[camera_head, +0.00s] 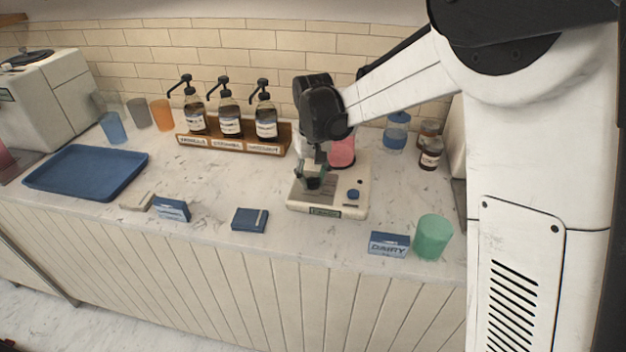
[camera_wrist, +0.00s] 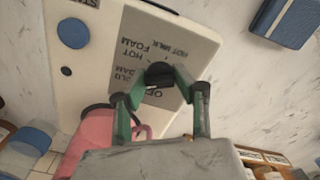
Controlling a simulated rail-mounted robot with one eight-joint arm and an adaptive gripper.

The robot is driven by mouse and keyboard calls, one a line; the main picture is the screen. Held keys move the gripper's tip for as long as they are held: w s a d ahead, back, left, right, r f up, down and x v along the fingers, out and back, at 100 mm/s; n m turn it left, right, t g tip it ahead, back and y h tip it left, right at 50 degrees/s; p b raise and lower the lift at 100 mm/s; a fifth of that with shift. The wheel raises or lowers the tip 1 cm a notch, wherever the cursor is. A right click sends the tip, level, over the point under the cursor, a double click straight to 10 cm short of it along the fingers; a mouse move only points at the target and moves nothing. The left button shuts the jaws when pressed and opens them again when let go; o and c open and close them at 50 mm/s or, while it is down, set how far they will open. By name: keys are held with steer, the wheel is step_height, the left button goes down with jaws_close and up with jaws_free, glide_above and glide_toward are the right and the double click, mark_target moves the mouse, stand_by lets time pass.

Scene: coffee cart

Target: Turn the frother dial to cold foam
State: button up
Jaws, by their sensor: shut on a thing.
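The frother (camera_head: 356,209) is a cream-coloured machine on the counter, with a grey label panel and a blue button (camera_wrist: 73,33). Its black dial (camera_wrist: 160,73) sits on the panel in the wrist view, ringed by upside-down words including hot milk, hot foam and off; the cold foam label is partly hidden by my finger. My gripper (camera_wrist: 161,89) points down at the panel, its green fingers closed on either side of the dial. In the head view my gripper (camera_head: 313,178) hides the dial. I cannot tell which label the dial points to.
A pink pitcher (camera_head: 342,153) stands at the back of the frother, close to my gripper. A green cup (camera_head: 433,238) and a dairy sign (camera_head: 388,245) stand right of it. Syrup pumps in a wooden rack (camera_head: 206,143) and a blue tray (camera_head: 85,172) are left.

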mark_target(314, 179)
stand_by(0.4)
steer(key=o, duration=1.1)
steer(key=shift+o, duration=0.2)
step_height(314, 179, up, 12)
steer(key=s+d+r+m+t, duration=0.2)
steer(key=s+d+r+t, duration=0.25)
steer(key=s+d, duration=0.85)
steer(key=s+d+f+t, duration=0.1)
steer(key=s+d+f, duration=0.1)
steer(key=s, duration=0.5)
steer(key=s+d+f+m+t, duration=0.1)
steer(key=s+d+f, duration=0.1)
steer(key=s, duration=0.5)
steer(key=shift+s+d+f+m+t, duration=0.25)
steer(key=shift+s+d+m+t, duration=0.1)
steer(key=shift+d, duration=0.35)
